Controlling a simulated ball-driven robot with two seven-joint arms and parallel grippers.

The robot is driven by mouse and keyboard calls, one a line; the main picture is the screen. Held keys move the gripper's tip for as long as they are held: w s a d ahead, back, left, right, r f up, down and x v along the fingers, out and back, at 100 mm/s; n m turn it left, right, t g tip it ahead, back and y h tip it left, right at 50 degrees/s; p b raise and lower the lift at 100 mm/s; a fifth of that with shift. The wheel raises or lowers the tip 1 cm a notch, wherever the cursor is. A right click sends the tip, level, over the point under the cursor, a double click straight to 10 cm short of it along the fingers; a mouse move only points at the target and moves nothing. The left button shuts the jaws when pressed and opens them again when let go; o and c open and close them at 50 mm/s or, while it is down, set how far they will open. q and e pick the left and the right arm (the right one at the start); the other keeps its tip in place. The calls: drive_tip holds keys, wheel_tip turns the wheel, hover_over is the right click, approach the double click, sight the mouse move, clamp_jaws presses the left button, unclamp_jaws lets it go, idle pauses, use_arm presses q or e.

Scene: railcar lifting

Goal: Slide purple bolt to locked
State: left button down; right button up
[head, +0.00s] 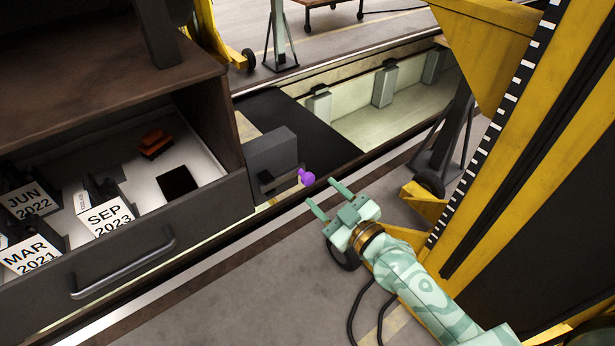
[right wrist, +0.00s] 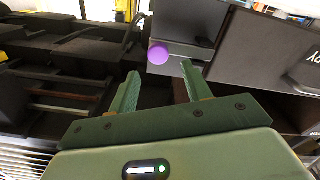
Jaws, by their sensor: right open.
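The purple bolt (head: 307,177) shows as a round purple knob on the right side of a dark grey block (head: 272,155) at the corner of the open drawer. It also shows in the right wrist view (right wrist: 158,54), just beyond my fingertips. My right gripper (head: 324,198) is open and empty, a short way right of and below the knob in the head view. In the right wrist view the knob lies ahead of the gap between my two fingers (right wrist: 160,80), apart from them. My left gripper is not in view.
The open drawer (head: 160,245) at left holds date cards and an orange-red object (head: 155,143). A yellow lifting column (head: 520,150) stands at right, close to my right arm. A pit (head: 390,110) lies behind the knob. The floor (head: 250,290) in front is clear.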

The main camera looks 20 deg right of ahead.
sight(310, 180)
drive_tip(key=x, duration=0.7)
drive_tip(key=shift+d+f, duration=0.1)
